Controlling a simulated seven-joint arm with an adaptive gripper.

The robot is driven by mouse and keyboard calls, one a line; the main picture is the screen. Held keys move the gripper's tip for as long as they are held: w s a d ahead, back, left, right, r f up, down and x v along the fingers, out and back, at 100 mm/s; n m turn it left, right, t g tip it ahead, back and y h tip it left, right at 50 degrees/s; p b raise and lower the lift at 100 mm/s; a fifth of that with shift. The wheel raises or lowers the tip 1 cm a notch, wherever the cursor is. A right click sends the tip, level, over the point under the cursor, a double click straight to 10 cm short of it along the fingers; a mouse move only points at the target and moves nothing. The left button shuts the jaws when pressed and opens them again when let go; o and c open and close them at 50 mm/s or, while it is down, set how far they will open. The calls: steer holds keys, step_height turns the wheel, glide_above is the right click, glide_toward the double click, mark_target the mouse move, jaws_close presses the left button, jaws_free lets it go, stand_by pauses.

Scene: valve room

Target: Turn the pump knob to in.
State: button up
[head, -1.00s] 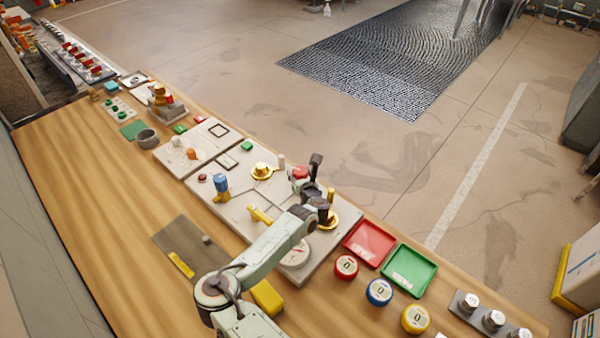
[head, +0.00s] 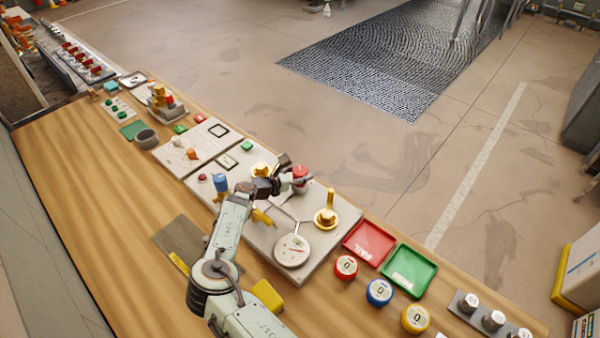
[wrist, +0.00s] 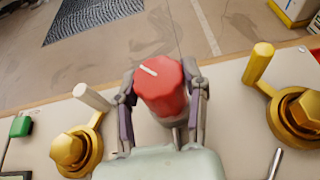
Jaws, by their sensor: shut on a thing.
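The pump knob seems to be the red knob (wrist: 163,92), a faceted cap with a short white line pointing to the upper left in the wrist view. Any lettering around it is hidden or too small to read. It also shows in the head view (head: 300,172), on the grey panel (head: 325,251). My gripper (wrist: 163,84) has one finger on each side of the knob and is shut on it. In the head view my gripper (head: 287,176) reaches the knob from the left.
A brass valve with an upright yellow handle (head: 326,215) stands right of the knob. Another brass valve (wrist: 72,148) with a pale handle stands left. A dial gauge (head: 292,251) sits in front. Red (head: 352,252) and green (head: 391,276) trays lie to the right.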

steer(key=shift+w+m+g+h, duration=0.25)
steer(key=shift+m+g+h, duration=0.55)
steer(key=shift+m+g, duration=0.5)
steer(key=shift+a, duration=0.4)
steer(key=shift+s+d+m+g+h, duration=0.1)
steer(key=shift+s+m+g+h, duration=0.2)
steer(key=shift+m+g, duration=0.1)
stand_by(0.6)
steer(key=o, duration=1.1)
steer(key=shift+o, duration=0.3)
steer(key=shift+d, duration=0.15)
steer(key=v, duration=1.2)
